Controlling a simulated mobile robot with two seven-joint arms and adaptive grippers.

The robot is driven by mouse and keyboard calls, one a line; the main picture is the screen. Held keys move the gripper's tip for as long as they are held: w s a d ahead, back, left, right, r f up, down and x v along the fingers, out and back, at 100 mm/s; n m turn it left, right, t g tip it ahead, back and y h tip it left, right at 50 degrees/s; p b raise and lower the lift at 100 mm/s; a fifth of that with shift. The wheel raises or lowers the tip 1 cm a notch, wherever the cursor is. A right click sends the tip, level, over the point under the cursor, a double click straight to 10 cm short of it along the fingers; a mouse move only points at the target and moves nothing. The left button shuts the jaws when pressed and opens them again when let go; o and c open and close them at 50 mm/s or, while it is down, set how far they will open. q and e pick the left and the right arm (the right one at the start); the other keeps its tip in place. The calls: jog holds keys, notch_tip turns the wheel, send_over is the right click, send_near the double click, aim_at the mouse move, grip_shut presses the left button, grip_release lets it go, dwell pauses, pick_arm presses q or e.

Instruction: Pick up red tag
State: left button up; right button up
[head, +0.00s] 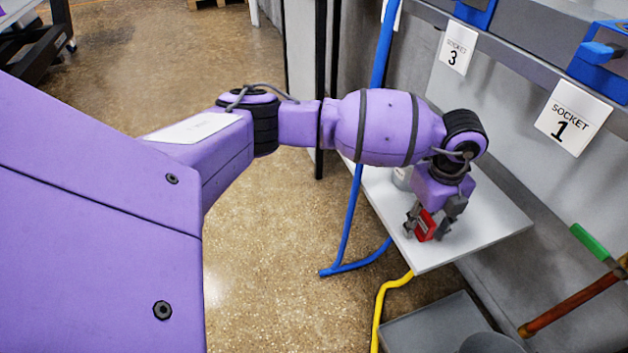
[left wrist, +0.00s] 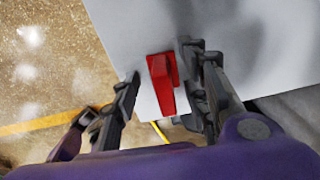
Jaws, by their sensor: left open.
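The red tag (head: 425,226) is on the white shelf (head: 483,226), near the shelf's front edge. In the left wrist view the red tag (left wrist: 162,82) lies between the fingers, closer to the right-hand finger. My left gripper (head: 428,228) points down over the tag and is open, with one finger on each side of it. The left wrist view shows the open fingers (left wrist: 160,90) with a gap on the left of the tag. I cannot tell whether the right-hand finger touches it. My right gripper is not in view.
A grey container (head: 403,177) stands on the shelf behind my gripper. Socket signs 3 (head: 457,48) and 1 (head: 567,117) are on the wall at right. A green-handled lever (head: 590,243) is at far right. Blue (head: 350,220) and yellow (head: 381,305) pipes run beside the shelf.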

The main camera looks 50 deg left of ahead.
aim_at(418, 232)
pick_arm(q)
jog(key=shift+r, duration=0.1)
grip_shut()
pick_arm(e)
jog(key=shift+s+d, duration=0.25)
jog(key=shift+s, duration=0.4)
pick_arm(q)
jog(key=shift+r, duration=0.1)
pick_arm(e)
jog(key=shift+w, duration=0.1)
pick_arm(q)
jog(key=shift+r, duration=0.25)
jog(key=r, duration=0.1)
jog(key=r+p, duration=0.2)
jog(key=shift+s+a+r, duration=0.1)
jog(key=shift+s+r, duration=0.2)
jog(key=s+a+r+p, duration=0.3)
jog(key=s+r+p, duration=0.3)
jog(key=s, duration=0.7)
notch_tip(418, 232, up, 3)
jog(key=shift+a+f, duration=0.15)
jog(key=shift+a, duration=0.05)
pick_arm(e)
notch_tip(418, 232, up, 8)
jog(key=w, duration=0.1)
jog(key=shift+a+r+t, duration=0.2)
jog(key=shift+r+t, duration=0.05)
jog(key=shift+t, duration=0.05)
